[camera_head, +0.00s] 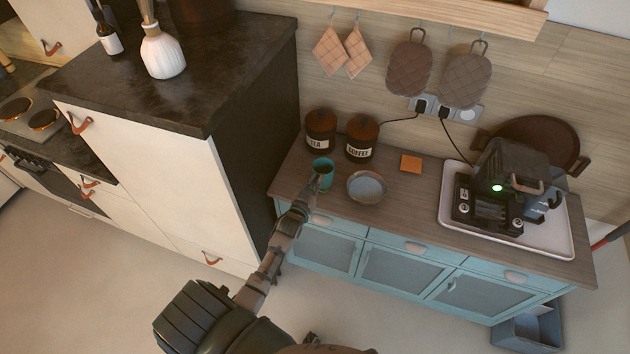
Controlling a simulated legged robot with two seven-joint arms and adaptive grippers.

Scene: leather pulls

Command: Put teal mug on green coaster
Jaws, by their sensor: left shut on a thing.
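The teal mug (323,167) is upright at the left end of the wooden sideboard top, in front of the tea canister. My left gripper (318,182) is at the mug's near side and shut on it; the fingers are small and partly blend with the mug. I cannot tell whether the mug touches the top. I see no green coaster; a flat orange square (411,163) lies on the top to the right of the mug. My right gripper is not in view.
A grey-blue bowl (367,187) stands right of the mug. The tea canister (320,129) and coffee canister (361,138) stand behind. A coffee machine (492,188) sits on a white tray (551,244) at right. A tall cabinet (252,130) borders the left side.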

